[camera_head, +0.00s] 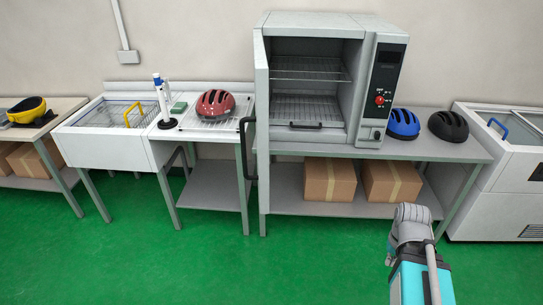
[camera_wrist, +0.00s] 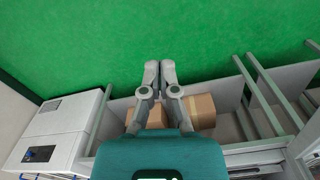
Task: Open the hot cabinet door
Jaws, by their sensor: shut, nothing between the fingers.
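The hot cabinet (camera_head: 368,85) is a grey-white box on a table in the head view, with wire racks inside and a control panel with a red dial on its right side. Its door (camera_head: 261,90) stands open, swung out at the left side toward me and seen nearly edge-on. The door's long black handle (camera_head: 247,148) is on its outer left face. My gripper (camera_wrist: 159,68) shows in the wrist view with its two grey fingers together and nothing between them. It points over the green floor, away from the door. My arm is at the lower right in the head view.
Cardboard boxes (camera_head: 330,180) sit on the shelf under the cabinet's table. Blue and black helmets (camera_head: 403,123) stand right of the cabinet. A red helmet (camera_head: 215,104) is on the left bench. A white chest (camera_head: 500,180) stands far right. The green floor (camera_head: 320,260) in front is clear.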

